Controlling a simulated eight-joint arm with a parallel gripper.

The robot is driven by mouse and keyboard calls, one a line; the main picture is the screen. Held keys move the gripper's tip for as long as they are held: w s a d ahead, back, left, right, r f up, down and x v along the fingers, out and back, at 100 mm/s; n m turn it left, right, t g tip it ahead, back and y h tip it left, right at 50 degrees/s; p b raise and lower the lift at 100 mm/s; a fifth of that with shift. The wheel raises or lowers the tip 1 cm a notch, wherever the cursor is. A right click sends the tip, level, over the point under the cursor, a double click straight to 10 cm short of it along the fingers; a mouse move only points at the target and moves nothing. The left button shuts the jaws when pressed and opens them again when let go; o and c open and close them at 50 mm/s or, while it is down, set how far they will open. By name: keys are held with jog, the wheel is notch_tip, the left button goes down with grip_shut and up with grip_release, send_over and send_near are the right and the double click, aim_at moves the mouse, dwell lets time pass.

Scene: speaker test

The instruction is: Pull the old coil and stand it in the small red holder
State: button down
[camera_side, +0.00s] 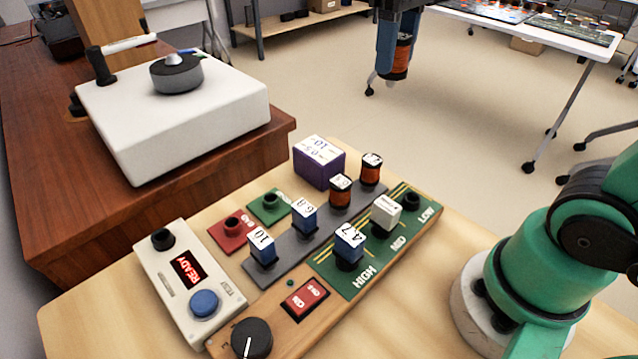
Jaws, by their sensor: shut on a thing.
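My gripper (396,62) is at the top of the view, high above the bench and pointing down. It is shut on a coil (402,57) with orange windings and dark ends. The small red holder (232,230) lies left of the grey strip and has an empty black socket; its label seems to read BAD. The green board (334,283) has places marked HIGH, MID and LOW. A blue part marked 4.7 (349,243) stands at HIGH, a white part (386,210) at MID, and the LOW socket (411,202) is empty.
A green holder (268,207) adjoins the red one. The grey strip (294,270) holds two blue parts and two orange coils. A purple box (319,163) stands behind. A READY tester (187,287) is at left, a white turntable box (180,125) beyond.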

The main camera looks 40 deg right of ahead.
jog(key=w+a+f+n, duration=0.1)
jog(key=w+a+f, duration=0.5)
jog(key=a, duration=0.4)
jog(key=w+a+f+n, duration=0.1)
jog(key=w+a+f, duration=0.5)
jog(key=a, duration=0.4)
jog(key=shift+s+d+f, duration=0.1)
jog(key=shift+s+f, duration=0.1)
jog(key=shift+f, duration=1.55)
jog(key=shift+s+f, duration=0.15)
jog(key=shift+f, duration=1.6)
jog(key=shift+f, duration=1.05)
jog(key=shift+c, duration=1.4)
grip_release()
notch_tip(320, 180, up, 8)
jog(key=shift+f, duration=0.2)
